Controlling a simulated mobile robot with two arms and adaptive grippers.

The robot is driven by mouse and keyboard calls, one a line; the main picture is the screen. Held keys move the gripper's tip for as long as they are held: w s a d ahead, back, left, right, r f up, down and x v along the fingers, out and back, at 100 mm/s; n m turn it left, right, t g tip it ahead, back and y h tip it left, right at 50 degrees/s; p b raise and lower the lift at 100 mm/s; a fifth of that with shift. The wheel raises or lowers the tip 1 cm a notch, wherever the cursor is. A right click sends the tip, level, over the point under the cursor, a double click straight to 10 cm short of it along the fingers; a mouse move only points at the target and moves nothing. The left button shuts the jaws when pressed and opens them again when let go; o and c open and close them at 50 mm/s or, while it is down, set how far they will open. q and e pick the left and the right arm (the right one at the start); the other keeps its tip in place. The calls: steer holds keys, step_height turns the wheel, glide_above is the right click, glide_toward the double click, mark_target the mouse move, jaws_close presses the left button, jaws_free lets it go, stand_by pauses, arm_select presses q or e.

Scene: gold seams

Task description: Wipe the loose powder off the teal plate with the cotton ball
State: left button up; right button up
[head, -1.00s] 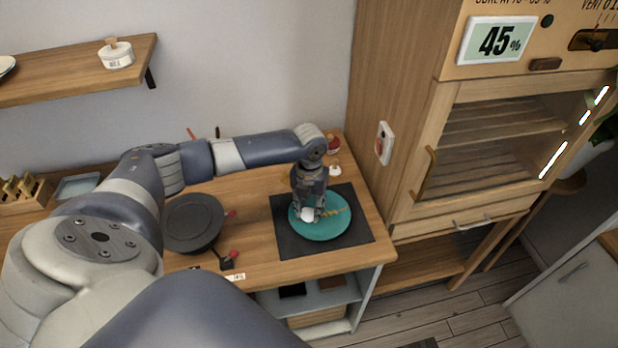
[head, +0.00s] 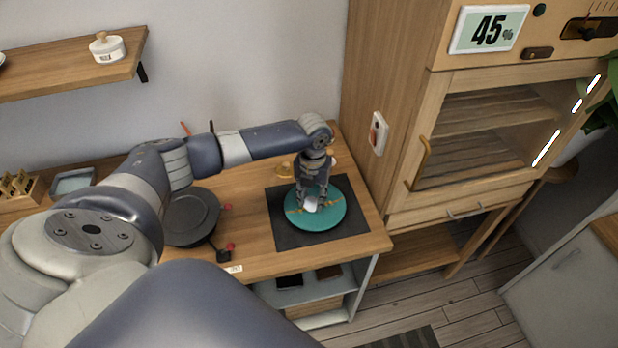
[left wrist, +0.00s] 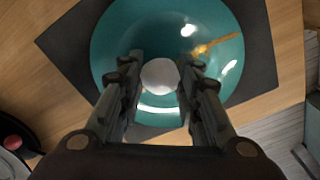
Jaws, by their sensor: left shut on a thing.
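The teal plate (head: 330,216) lies on a dark square mat (head: 287,233) on the wooden worktop. A gold seam with yellowish marks shows on it, and in the left wrist view a gold streak lies on the right side of the plate (left wrist: 225,65). My left gripper (head: 312,200) points down over the plate. It is shut on the white cotton ball (left wrist: 159,76), which also shows in the head view (head: 310,205). The ball is at or just above the plate's surface; I cannot tell if it touches. My right gripper is not in view.
A dark round turntable-like disc (head: 190,215) stands left of the mat, with red-knobbed parts beside it. A wooden cabinet (head: 430,120) with a glass door and a 45% display rises right of the worktop. A wall shelf (head: 70,72) holds a white lidded jar (head: 107,48).

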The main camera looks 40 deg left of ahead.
arm_select(q)
steer(key=shift+w+d, duration=0.2)
steer(key=shift+w, duration=0.4)
steer(key=shift+w+d, duration=0.25)
steer(key=shift+d, duration=0.25)
steer(key=shift+w+d, duration=0.25)
steer(key=shift+d, duration=0.25)
steer(key=shift+c, duration=0.2)
steer(key=shift+w+f+b, duration=0.1)
steer(key=shift+w+b, duration=0.5)
steer(key=shift+b, duration=0.05)
steer(key=shift+o, duration=0.2)
steer(key=shift+w+a, duration=0.1)
steer(key=shift+w, duration=0.2)
steer(key=shift+s+d+r+p, duration=0.25)
steer(key=shift+s+p, duration=0.15)
steer(key=shift+p, duration=0.3)
steer(key=shift+s, duration=0.1)
steer(key=shift+f, duration=0.15)
